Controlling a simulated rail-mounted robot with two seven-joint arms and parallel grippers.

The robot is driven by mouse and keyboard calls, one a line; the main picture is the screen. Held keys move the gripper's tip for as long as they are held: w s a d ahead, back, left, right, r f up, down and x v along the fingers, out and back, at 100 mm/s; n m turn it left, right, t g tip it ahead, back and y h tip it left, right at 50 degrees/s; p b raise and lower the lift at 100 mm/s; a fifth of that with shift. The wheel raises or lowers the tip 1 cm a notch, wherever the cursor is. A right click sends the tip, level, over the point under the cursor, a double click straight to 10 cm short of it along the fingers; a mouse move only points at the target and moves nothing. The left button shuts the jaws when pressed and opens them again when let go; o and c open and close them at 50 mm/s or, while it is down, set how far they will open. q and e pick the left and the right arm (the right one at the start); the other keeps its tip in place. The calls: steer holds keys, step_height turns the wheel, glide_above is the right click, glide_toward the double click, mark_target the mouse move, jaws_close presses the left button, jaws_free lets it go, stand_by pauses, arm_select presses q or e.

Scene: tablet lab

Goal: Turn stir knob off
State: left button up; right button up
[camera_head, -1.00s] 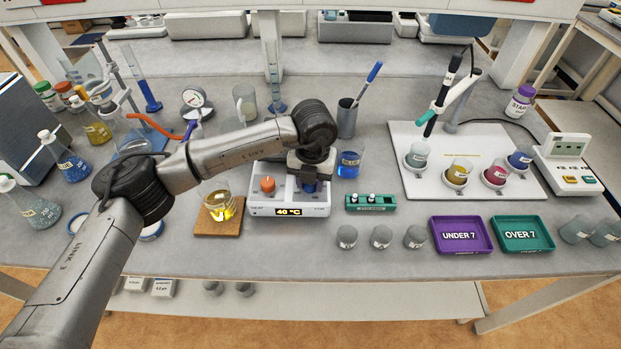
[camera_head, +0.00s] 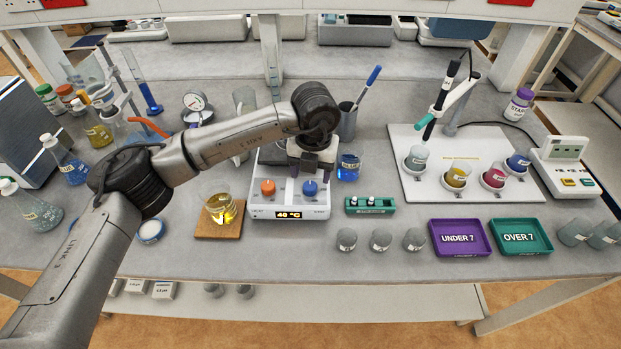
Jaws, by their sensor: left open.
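The hotplate stirrer (camera_head: 290,212) stands at the middle of the bench, with a lit display reading 40 °C. Its orange knob (camera_head: 267,187) is on the left of the front panel and its blue knob (camera_head: 309,188) on the right. Small panel labels are too small to read surely. My left gripper (camera_head: 309,173) is open and empty, just behind and above the blue knob, apart from it as far as I can see. Its wrist hides part of the hotplate top. My right gripper is not in view.
A beaker of yellow liquid (camera_head: 222,208) sits on a cork mat (camera_head: 205,231) left of the stirrer. A beaker of blue liquid (camera_head: 348,167) stands close right of my left gripper. A green rack (camera_head: 370,210) lies to the right.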

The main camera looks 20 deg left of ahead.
mark_target(313, 186)
arm_select(q)
step_height(313, 186, up, 9)
steer(key=p, duration=0.1)
steer(key=shift+d+r, duration=0.15)
steer(key=shift+d, duration=0.05)
stand_by(0.5)
